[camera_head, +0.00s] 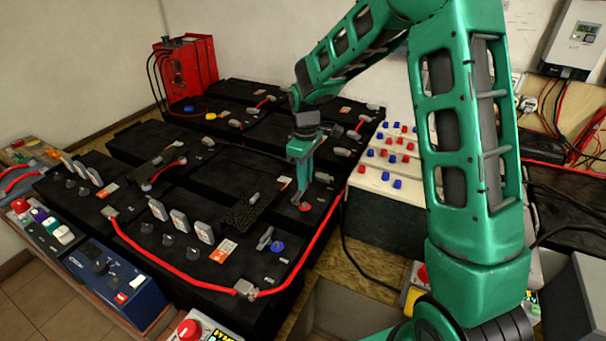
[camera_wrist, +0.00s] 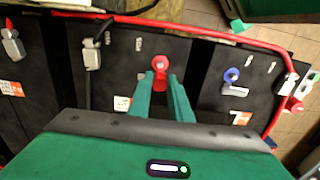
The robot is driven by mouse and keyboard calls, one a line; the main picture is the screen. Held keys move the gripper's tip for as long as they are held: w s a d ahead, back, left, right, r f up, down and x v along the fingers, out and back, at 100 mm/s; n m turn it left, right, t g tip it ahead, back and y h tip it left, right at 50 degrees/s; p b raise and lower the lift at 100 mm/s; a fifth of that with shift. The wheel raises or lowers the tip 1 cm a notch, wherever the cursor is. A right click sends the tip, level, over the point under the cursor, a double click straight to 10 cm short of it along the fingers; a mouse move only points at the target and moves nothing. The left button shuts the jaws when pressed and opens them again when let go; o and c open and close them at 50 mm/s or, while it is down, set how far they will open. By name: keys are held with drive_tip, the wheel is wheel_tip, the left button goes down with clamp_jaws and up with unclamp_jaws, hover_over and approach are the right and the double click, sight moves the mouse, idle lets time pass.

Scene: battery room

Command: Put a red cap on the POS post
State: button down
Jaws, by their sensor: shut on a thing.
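My gripper (camera_head: 303,198) is shut on a red cap (camera_head: 306,206), low over the top of a black battery (camera_head: 320,212) in the middle of the head view. In the wrist view, the red cap (camera_wrist: 160,63) sits at the fingertips of my gripper (camera_wrist: 159,80), over the black battery top. The post under the cap is hidden, and I cannot tell whether the cap touches or covers it. Small pale marks (camera_wrist: 138,43) on the battery are too small to read.
A blue cap (camera_head: 277,246) sits on the nearer battery. A white-topped box (camera_head: 372,186) to the right holds several red and blue caps. A red cable (camera_head: 318,240) curves close to my gripper. Grey switches (camera_head: 180,222) stand up from the batteries at left.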

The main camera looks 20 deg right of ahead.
sight(306, 203)
drive_tip(key=shift+d+f, duration=0.1)
drive_tip(key=shift+f, duration=2.9)
drive_tip(key=shift+s+f, duration=0.1)
drive_tip(key=shift+f, duration=0.95)
idle(1.0)
drive_tip(key=c, duration=1.1)
unclamp_jaws()
drive_tip(key=shift+r, duration=4)
